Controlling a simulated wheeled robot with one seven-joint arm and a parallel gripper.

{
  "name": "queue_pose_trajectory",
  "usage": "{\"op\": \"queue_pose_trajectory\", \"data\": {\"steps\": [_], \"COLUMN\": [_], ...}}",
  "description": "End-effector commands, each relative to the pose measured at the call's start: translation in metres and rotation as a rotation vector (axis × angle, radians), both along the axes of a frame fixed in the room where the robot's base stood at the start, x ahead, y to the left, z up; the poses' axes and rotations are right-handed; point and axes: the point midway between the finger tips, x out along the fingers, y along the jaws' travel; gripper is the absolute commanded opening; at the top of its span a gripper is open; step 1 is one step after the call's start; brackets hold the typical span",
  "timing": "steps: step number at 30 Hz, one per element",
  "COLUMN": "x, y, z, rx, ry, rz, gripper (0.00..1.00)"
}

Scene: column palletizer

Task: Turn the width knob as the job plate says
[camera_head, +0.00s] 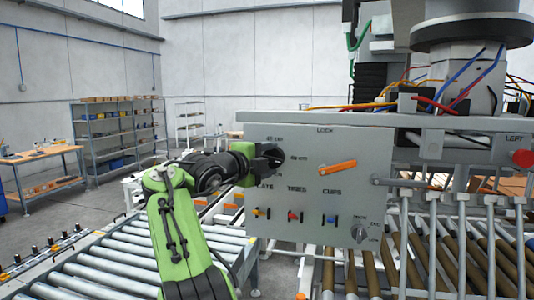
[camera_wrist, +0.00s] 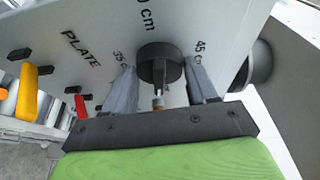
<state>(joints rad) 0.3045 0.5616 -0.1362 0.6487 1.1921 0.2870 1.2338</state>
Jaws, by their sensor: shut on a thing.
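The width knob (camera_wrist: 160,62) is a dark round knob on a grey panel (camera_head: 310,220), ringed by centimetre marks. In the wrist view "35" is left of it, a partly cut-off "0 cm" above and "45" right. My gripper (camera_wrist: 162,75) has one grey finger on each side of the knob and is shut on it. In the head view my green arm reaches in from the lower left, and my gripper (camera_head: 270,158) hides most of the knob. I cannot tell the knob's exact setting. I cannot make out a readable job plate in either view.
An orange lock lever (camera_head: 337,167) is right of the knob. Below are yellow (camera_head: 260,212), red (camera_head: 293,216) and blue (camera_head: 330,219) switches and a grey selector (camera_head: 359,232). Roller conveyors flank the panel. A red button (camera_head: 522,158) is far right.

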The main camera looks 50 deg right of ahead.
Motion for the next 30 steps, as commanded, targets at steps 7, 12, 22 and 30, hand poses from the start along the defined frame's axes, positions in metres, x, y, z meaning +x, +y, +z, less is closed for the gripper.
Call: {"op": "queue_pose_trajectory", "data": {"steps": [7, 12, 22, 30], "x": [-0.0009, -0.0019, -0.0038, -0.0054], "y": [-0.0008, -0.0012, -0.0018, -0.0028], "z": [0.0030, 0.0036, 0.0044, 0.0042], "rx": [0.099, 0.162, 0.286, 0.385], "ry": [-0.215, -0.362, -0.651, -0.884], "rz": [-0.002, -0.003, -0.001, -0.001], "gripper": [0.27, 0.27, 0.27, 0.27]}}
